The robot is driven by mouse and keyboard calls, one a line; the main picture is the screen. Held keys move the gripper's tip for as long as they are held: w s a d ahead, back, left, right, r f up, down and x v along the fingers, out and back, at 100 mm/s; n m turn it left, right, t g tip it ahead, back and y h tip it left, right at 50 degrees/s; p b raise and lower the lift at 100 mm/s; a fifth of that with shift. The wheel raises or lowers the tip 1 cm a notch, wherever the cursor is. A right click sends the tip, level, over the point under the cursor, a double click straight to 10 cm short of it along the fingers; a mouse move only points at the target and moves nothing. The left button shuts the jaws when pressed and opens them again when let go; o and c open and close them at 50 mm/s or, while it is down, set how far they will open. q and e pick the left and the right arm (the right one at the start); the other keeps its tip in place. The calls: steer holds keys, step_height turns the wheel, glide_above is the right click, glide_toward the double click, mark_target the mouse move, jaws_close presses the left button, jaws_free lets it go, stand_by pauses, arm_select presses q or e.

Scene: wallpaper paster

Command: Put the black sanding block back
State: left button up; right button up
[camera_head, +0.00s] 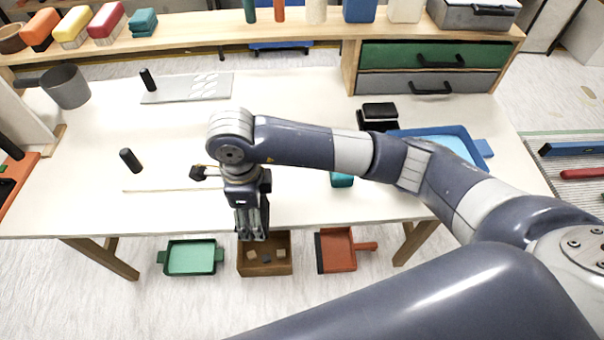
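A black block with a pale band (380,111) lies on the table right of centre, by the blue tray; it looks like the sanding block, but I cannot be sure. A smaller dark object (198,173) lies left of my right gripper. My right gripper (252,232) hangs pointing down at the table's front edge, well away from the black block. Whether its fingers are open or shut is unclear, and I see nothing clearly held. My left gripper is not in view.
A blue tray (437,140) and a teal block (341,180) lie partly behind my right arm. A raised shelf (190,33) holds orange, yellow, red and teal blocks. A wooden box (265,269) stands below the front edge.

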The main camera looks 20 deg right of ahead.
steer(key=shift+a, duration=0.2)
steer(key=w+d+p, duration=0.1)
steer(key=w+d, duration=0.1)
steer(key=d, duration=0.1)
steer(key=w+d+p, duration=0.1)
steer(key=w+d, duration=0.2)
steer(key=w+d+f+p, duration=0.1)
steer(key=w+d, duration=0.2)
steer(key=shift+d, duration=0.35)
steer(key=shift+w+d+f, duration=0.1)
steer(key=shift+w+d, duration=0.25)
steer(key=shift+d, duration=0.1)
steer(key=shift+w+d+p, duration=0.5)
steer(key=shift+w+d, duration=0.35)
steer(key=shift+d, duration=0.2)
step_height(320, 180, down, 3)
steer(key=shift+s+a+r+p, duration=0.1)
steer(key=shift+p, duration=0.35)
steer(key=shift+f, duration=0.25)
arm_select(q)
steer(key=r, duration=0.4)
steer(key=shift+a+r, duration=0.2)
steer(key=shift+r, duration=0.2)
arm_select(e)
steer(key=shift+f, duration=0.1)
